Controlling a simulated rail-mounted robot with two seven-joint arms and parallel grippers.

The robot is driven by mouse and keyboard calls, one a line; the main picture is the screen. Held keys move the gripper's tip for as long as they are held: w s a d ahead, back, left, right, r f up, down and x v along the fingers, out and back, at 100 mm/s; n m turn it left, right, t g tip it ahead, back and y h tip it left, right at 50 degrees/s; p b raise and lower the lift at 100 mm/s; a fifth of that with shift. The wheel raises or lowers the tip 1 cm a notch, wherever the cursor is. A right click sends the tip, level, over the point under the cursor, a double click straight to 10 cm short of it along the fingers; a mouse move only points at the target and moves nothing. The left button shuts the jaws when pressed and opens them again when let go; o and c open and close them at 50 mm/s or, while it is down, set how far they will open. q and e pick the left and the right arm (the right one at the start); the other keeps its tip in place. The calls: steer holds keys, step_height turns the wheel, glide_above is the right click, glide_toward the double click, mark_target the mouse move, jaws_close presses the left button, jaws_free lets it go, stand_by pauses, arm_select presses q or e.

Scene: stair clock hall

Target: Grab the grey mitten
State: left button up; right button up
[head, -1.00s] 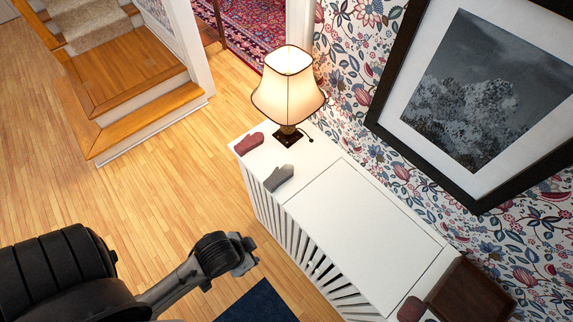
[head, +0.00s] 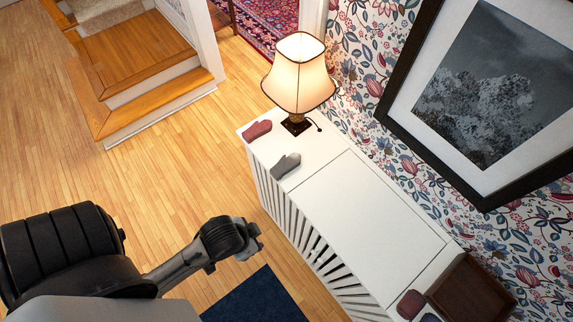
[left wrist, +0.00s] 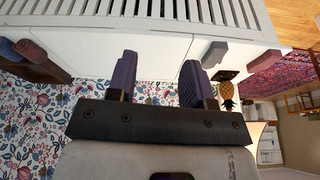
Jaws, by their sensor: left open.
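The grey mitten (head: 285,164) lies flat on the white slatted cabinet top (head: 355,220), near its front edge at the lamp end. A dark red mitten (head: 257,130) lies just beyond it. My left gripper (head: 250,240) is in front of the cabinet, clearly apart from the mitten. In the left wrist view, the two fingers of my left gripper (left wrist: 158,80) are spread with nothing between them. The grey mitten also shows there (left wrist: 215,53), to the right of the fingers and not between them. My right gripper is not in view.
A lit lamp (head: 299,75) stands close behind the mittens. A brown box (head: 472,290) with another red mitten (head: 410,304) beside it stands at the cabinet's near end. The cabinet top between is bare. A framed picture (head: 490,90) hangs on the wall. A blue mat (head: 255,300) lies on the floor.

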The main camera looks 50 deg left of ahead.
arm_select(q)
steer(key=shift+o, duration=0.2)
steer(key=o, duration=1)
steer(key=shift+c, duration=0.2)
